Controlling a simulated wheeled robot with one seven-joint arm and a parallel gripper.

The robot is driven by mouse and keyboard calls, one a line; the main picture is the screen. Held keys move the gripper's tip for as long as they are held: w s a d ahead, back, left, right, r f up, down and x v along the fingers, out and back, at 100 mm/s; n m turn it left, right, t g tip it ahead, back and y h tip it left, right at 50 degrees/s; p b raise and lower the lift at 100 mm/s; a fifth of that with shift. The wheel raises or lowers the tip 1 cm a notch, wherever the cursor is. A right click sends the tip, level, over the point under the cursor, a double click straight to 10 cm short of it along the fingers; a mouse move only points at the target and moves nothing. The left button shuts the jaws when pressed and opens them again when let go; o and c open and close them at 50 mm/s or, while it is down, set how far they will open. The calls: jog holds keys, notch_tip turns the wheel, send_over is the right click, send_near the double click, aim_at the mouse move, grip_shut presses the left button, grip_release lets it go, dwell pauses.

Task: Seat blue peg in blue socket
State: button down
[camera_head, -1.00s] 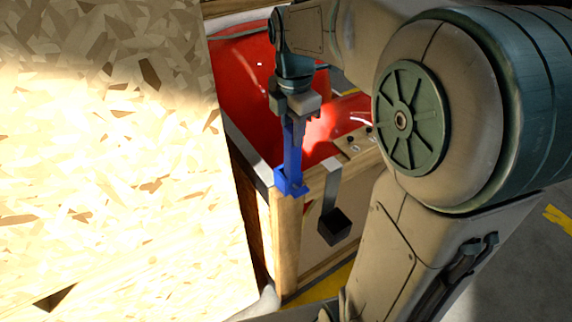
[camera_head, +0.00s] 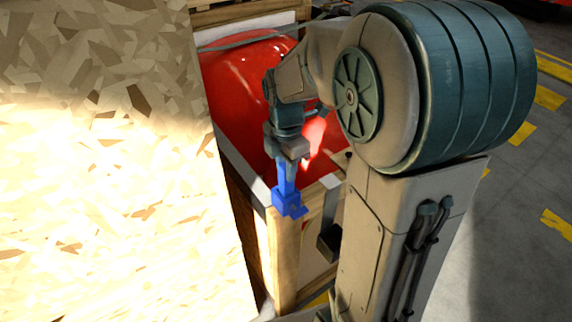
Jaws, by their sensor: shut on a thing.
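The blue peg (camera_head: 285,174) stands roughly upright, held from above by my gripper (camera_head: 288,157). The gripper is shut on the peg's upper part. The blue socket (camera_head: 288,204) sits on the top corner of a wooden post. The peg's lower end meets the socket in this view and looks to be inside it. How deep it sits cannot be told, because both are the same blue and the socket's inside is hidden.
A large red nosecone (camera_head: 255,95) lies in the wooden frame behind the gripper. A chipboard panel (camera_head: 110,190) fills the left side. A black block on a grey strap (camera_head: 328,242) hangs right of the wooden post (camera_head: 285,260). Open floor (camera_head: 515,210) shows at right.

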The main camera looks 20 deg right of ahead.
jog(key=shift+f, duration=0.2)
jog(key=c, duration=1.1)
grip_release()
jog(key=shift+r, duration=0.2)
notch_tip(320, 180, up, 11)
jog(key=s+f+m+t, duration=0.1)
jog(key=s+f+m, duration=0.1)
jog(key=s+m, duration=0.2)
jog(key=s+f+m+t, duration=0.1)
jog(key=s+m, duration=0.4)
jog(key=m, duration=0.5)
jog(key=s+f+m+t, duration=0.1)
jog(key=s+f+m, duration=0.2)
jog(key=s+m, duration=0.2)
jog(key=shift+s+f+m, duration=0.15)
jog(key=shift+s+m, duration=0.1)
jog(key=shift+m, duration=1.05)
